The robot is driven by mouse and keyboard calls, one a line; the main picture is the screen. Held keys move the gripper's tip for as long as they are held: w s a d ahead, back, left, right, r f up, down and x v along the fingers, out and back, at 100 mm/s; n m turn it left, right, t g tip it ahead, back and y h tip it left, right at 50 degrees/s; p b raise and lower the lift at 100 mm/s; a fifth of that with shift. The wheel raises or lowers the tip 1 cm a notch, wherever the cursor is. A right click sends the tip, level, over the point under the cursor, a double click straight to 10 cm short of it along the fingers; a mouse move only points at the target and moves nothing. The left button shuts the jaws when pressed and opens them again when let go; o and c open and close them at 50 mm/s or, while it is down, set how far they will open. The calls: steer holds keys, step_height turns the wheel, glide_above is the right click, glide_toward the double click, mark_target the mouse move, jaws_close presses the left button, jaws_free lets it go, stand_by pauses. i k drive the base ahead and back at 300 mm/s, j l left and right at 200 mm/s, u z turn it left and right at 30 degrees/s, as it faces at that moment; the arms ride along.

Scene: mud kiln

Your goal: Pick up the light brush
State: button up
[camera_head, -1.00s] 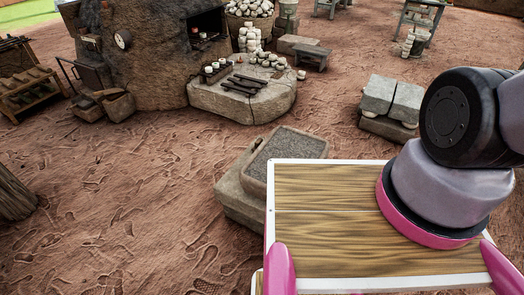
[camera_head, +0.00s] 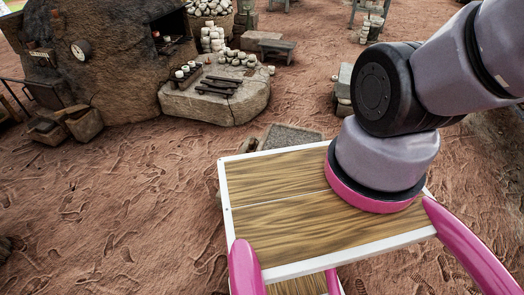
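I cannot make out a light brush in the head view. Several dark, narrow pieces (camera_head: 216,86) lie on a low round stone slab (camera_head: 215,106) in front of the kiln; they are too small to identify for certain. My arm rises from my wooden-topped base at the right and runs out of the picture at the upper right. My gripper is outside the view, so its state does not show.
A mud kiln (camera_head: 105,75) stands behind the slab, with boxes (camera_head: 82,124) at its foot. Pale pots (camera_head: 212,38) and a bench (camera_head: 278,48) stand behind. A stone trough (camera_head: 292,134) sits just beyond my base. Bare ground lies open at left.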

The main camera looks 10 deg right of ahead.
mark_target(253, 145)
steer(key=z, duration=0.4)
steer(key=k+j+z, duration=0.1)
steer(key=j, duration=0.9)
steer(key=i+j+z, duration=0.2)
steer(key=j+z, duration=0.25)
steer(key=j, duration=0.9)
steer(key=j+z, duration=0.45)
steer(key=j, duration=0.9)
steer(key=i+j+z, duration=0.15)
steer(key=j+z, duration=0.15)
steer(key=j, duration=0.45)
steer(key=i+j+z, duration=0.1)
steer(key=j+z, duration=0.25)
steer(key=j, duration=0.45)
steer(key=i+j, duration=0.2)
steer(key=j, duration=0.15)
steer(key=i+j+z, duration=0.15)
steer(key=j, duration=0.2)
steer(key=i+j, duration=0.2)
steer(key=j, duration=0.15)
steer(key=z, duration=0.05)
